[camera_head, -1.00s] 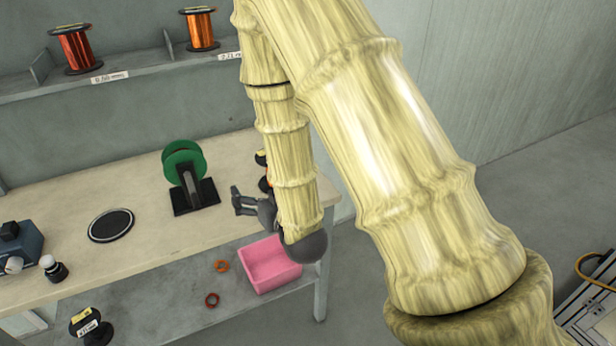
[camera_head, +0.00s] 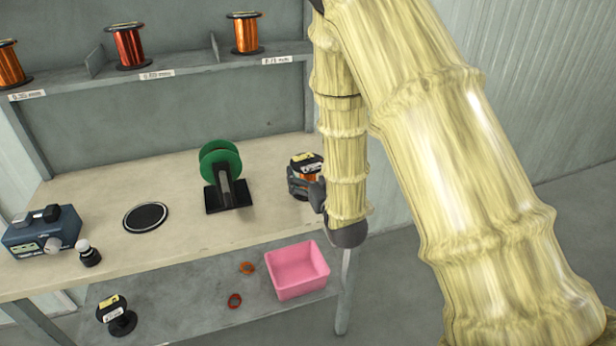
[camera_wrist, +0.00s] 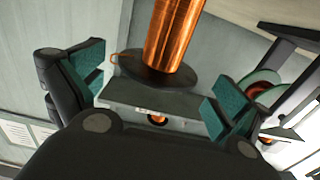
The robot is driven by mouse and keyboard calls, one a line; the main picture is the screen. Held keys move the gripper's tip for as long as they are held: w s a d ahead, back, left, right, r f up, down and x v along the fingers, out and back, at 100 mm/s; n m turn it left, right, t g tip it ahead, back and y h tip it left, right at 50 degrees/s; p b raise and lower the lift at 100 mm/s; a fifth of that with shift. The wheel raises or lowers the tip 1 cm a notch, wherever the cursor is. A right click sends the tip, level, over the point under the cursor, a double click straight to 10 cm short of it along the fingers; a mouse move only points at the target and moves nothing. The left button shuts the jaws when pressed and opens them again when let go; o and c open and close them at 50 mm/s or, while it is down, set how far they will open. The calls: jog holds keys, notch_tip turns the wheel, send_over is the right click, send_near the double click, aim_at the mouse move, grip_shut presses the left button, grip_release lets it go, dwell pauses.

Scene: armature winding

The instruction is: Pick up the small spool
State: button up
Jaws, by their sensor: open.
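At the right end of the workbench stands a spool with a black, labelled top and orange winding (camera_head: 305,163). It may be two spools close together, partly hidden by my arm. My gripper (camera_head: 318,193) is right beside it in the head view, mostly hidden behind my forearm. In the wrist view my gripper (camera_wrist: 157,86) is open, its two teal-padded fingers wide apart. A copper-wound spool with a black flange (camera_wrist: 172,38) shows beyond and between the fingers, not held. I cannot tell whether it is the same spool.
A green reel on a black stand (camera_head: 227,178), a round black disc (camera_head: 146,217) and a blue device (camera_head: 42,231) are on the bench. A pink bin (camera_head: 297,270) and a black-ended spool (camera_head: 116,316) are on the lower shelf. More spools line the upper shelf (camera_head: 180,70).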

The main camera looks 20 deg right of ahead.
aim_at(307, 162)
jog(key=shift+w+f+p, duration=0.15)
jog(key=shift+w+p, duration=0.15)
jog(key=shift+w, duration=1.75)
jog(key=c, duration=1.9)
jog(key=shift+c, duration=0.8)
